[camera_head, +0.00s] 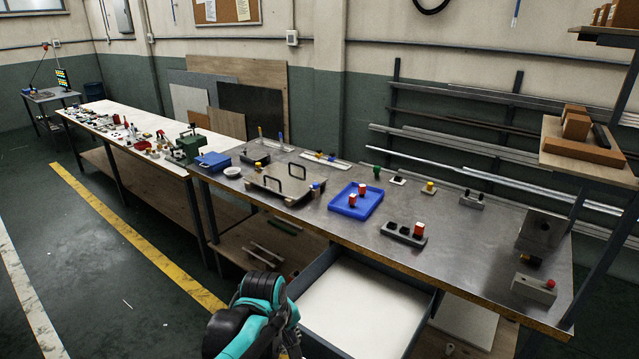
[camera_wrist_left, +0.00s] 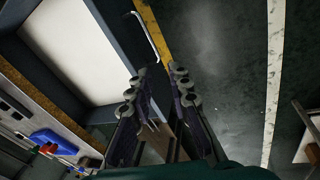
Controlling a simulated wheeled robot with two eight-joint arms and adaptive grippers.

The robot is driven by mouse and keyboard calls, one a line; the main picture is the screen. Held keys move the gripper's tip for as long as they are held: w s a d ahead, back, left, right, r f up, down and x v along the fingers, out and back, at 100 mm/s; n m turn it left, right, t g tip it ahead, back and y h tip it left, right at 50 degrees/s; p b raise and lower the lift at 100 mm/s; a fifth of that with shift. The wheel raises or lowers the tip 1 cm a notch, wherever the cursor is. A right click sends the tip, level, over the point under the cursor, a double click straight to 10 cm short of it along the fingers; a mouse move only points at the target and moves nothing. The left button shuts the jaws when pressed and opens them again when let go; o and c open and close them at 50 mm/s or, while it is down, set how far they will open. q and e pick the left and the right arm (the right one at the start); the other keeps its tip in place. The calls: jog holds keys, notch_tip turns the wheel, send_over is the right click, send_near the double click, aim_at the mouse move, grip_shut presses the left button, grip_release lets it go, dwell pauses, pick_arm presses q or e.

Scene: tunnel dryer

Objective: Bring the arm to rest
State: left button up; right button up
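My left arm (camera_head: 262,312), teal and black, is folded in at the bottom of the head view, beside the front left of the open drawer. My left gripper (camera_wrist_left: 156,84) shows in the left wrist view with its two fingers apart and floor visible between the tips. I see no object held. The pale bar handle (camera_wrist_left: 147,37) of the drawer lies beyond the fingertips and looks apart from them. In the head view the gripper's fingers are mostly hidden or cut off by the lower edge. My right arm and gripper are not in view.
The open drawer (camera_head: 365,308) with a white bottom juts out under the metal workbench (camera_head: 320,213). On the bench are a blue tray (camera_head: 356,212), a grey block with a red piece (camera_head: 404,234) and other fixtures. A white bench (camera_head: 110,130) continues left. Floor at left is clear.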

pick_arm(q)
jog(key=s+a+r+m+t+y, duration=0.1)
jog(key=s+a+r+m+t, duration=0.2)
jog(key=s+a+m, duration=0.5)
jog(key=s+a+t, duration=0.1)
jog(key=s+a, duration=0.1)
jog(key=s, duration=0.3)
jog(key=shift+s+a+r, duration=0.2)
jog(key=shift+s+r, duration=0.1)
